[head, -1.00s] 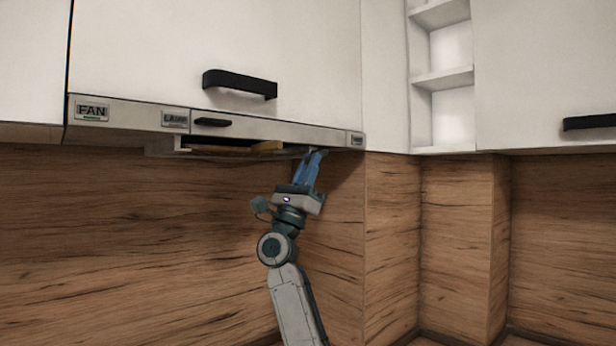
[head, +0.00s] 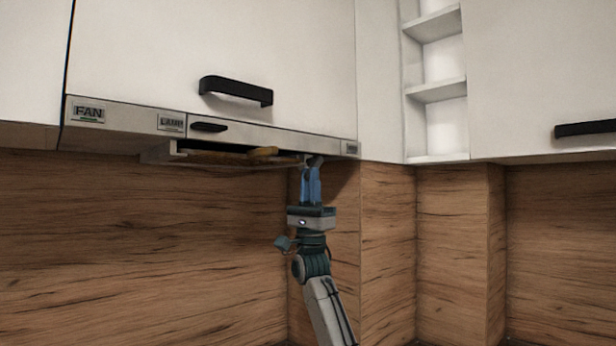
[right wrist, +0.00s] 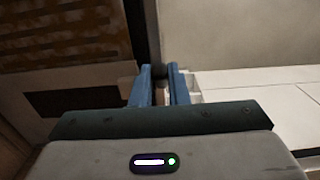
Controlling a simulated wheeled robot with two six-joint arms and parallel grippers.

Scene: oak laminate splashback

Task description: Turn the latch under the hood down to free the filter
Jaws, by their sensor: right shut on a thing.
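The range hood (head: 260,136) hangs under a white cabinet, with FAN and a second label on its front strip. The brownish filter (head: 225,155) shows at its underside, and its stained mesh fills the upper left of the right wrist view (right wrist: 60,35). My right gripper (head: 312,170) points up at the hood's right underside. Its blue fingers are shut on a small piece that I take to be the latch (head: 316,160). In the right wrist view only a sliver shows between the fingers, so its angle is unclear. My left gripper is in neither view.
A black cabinet handle (head: 236,91) and a small dark handle (head: 208,127) stick out above. The wooden splashback (head: 140,250) is behind and below, with a projecting corner to the right. The space left of my right arm is clear.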

